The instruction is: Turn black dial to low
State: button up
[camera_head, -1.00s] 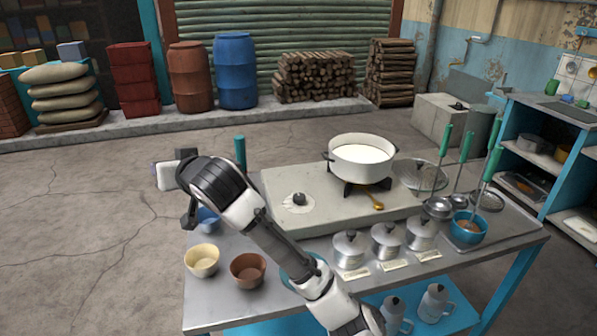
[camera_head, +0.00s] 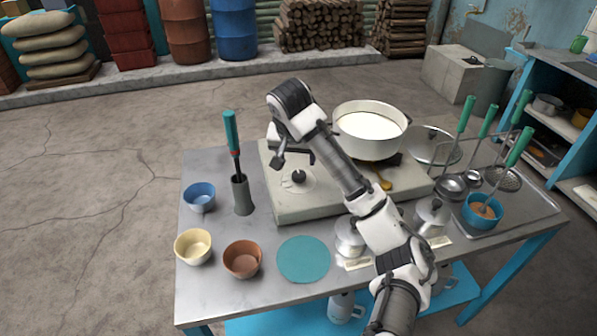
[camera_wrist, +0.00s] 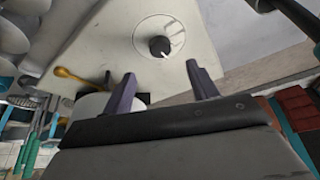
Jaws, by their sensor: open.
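The black dial (camera_head: 298,177) sits on a pale round plate on top of the grey stove block (camera_head: 290,207), left of the pot. In the wrist view the dial (camera_wrist: 159,46) lies just beyond my fingertips, between their lines, with a small light mark on it. The label text is too small to read. My gripper (camera_head: 292,158) hangs above and just behind the dial, apart from it. In the wrist view my gripper (camera_wrist: 161,74) has its two fingers spread, with nothing between them. The white pot (camera_head: 369,131) of milk stands on the burner.
A grey holder with a green-handled tool (camera_head: 232,145) stands left of the stove. Bowls, including a blue one (camera_head: 199,197), sit at the table's left. Lidded canisters (camera_head: 431,215) partly hidden by my arm stand in front, and a golden spoon (camera_head: 384,183) lies by the burner.

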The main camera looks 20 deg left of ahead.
aim_at(299, 174)
jog(key=x, duration=0.8)
jog(key=shift+w+f, duration=0.15)
jog(key=shift+f, duration=0.15)
jog(key=c, duration=1)
jog(key=shift+n, duration=0.3)
jog(key=n+y+p, duration=0.1)
jog(key=n, duration=0.2)
jog(key=shift+d+g, duration=0.1)
jog(key=shift+g, duration=0.2)
jog(key=shift+w+d+n+g+y+p, duration=0.15)
jog(key=shift+n+y+p, duration=0.25)
jog(key=shift+n, duration=0.65)
jog(key=shift+a+n+g+y+p, duration=0.1)
jog(key=shift+n+g+y+p, duration=0.25)
jog(key=shift+n, duration=0.7)
jog(key=shift+d, duration=0.1)
